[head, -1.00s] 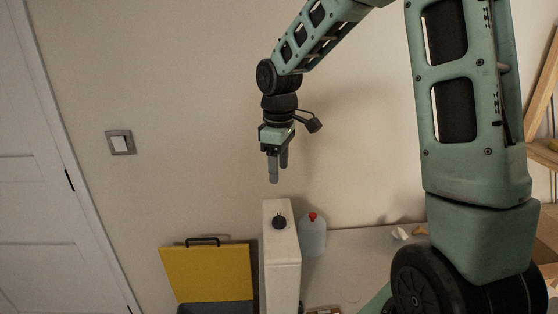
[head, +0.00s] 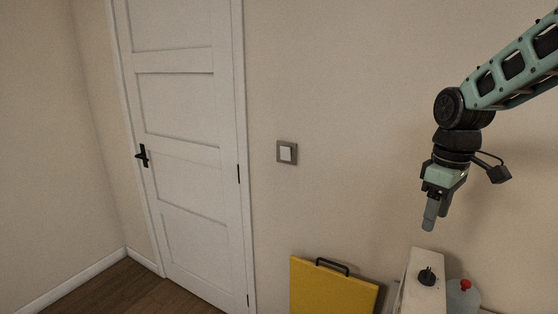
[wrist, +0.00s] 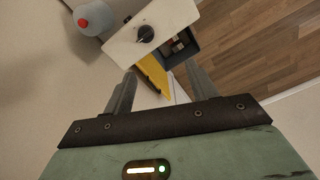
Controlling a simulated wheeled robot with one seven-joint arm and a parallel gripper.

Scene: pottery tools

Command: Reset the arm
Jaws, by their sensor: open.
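The white container (wrist: 153,32) shows beyond the fingertips in the wrist view.
A jug with a red cap (head: 463,300) stands right of the white container. A yellow panel with a black handle (head: 333,288) is to its left. A white door (head: 185,140) and a light switch (head: 287,152) are on the wall. Wooden floor (head: 128,290) is clear at lower left.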

